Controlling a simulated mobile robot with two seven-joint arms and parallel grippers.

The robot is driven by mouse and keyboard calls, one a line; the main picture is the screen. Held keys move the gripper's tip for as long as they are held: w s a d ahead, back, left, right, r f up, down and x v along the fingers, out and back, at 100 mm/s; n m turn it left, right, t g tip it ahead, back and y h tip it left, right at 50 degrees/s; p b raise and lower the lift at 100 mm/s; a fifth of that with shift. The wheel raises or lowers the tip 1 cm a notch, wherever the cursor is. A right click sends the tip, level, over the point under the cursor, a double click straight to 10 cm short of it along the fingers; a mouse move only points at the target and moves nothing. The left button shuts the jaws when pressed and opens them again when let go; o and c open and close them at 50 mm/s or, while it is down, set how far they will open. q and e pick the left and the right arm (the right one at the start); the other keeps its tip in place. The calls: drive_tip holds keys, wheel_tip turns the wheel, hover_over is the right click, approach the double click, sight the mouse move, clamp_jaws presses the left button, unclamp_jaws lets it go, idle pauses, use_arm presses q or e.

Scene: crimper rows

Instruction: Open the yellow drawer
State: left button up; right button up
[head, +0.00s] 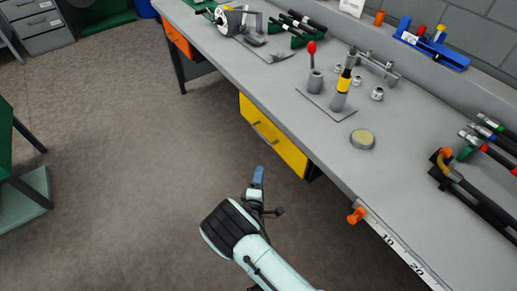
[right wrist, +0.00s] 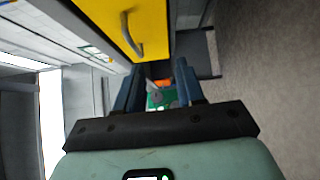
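The yellow drawer (head: 285,148) is under the grey workbench, and its front looks flush with the bench. A grey bar handle (head: 265,133) runs along its front. My right gripper (head: 258,178) is below and in front of the drawer, apart from the handle. In the right wrist view, the yellow drawer front (right wrist: 105,12) is at the top, with its curved handle (right wrist: 131,38) just above the fingers. The right gripper (right wrist: 158,88) has its two blue fingers spread, with nothing held between them. My left gripper is not in view.
The grey workbench (head: 310,128) carries crimping tools, small metal parts and a round tin (head: 362,139). An orange clamp (head: 356,215) sticks out at the bench edge. An orange drawer (head: 178,38) is farther back.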

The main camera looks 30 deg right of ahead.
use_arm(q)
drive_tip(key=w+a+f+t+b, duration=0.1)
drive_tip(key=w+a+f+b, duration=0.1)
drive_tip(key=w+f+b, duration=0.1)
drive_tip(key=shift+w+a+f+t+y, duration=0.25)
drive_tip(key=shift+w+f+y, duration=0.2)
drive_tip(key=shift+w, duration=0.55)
use_arm(e)
drive_tip(key=w+d+r, duration=0.2)
drive_tip(key=w+d, duration=0.1)
drive_tip(key=w, duration=0.3)
drive_tip(key=w+d+r+n+t+h, duration=0.1)
drive_tip(key=w+d+r, duration=0.2)
drive_tip(key=w+d, duration=0.1)
drive_tip(key=shift+w+d, duration=0.2)
drive_tip(key=shift+w, duration=0.65)
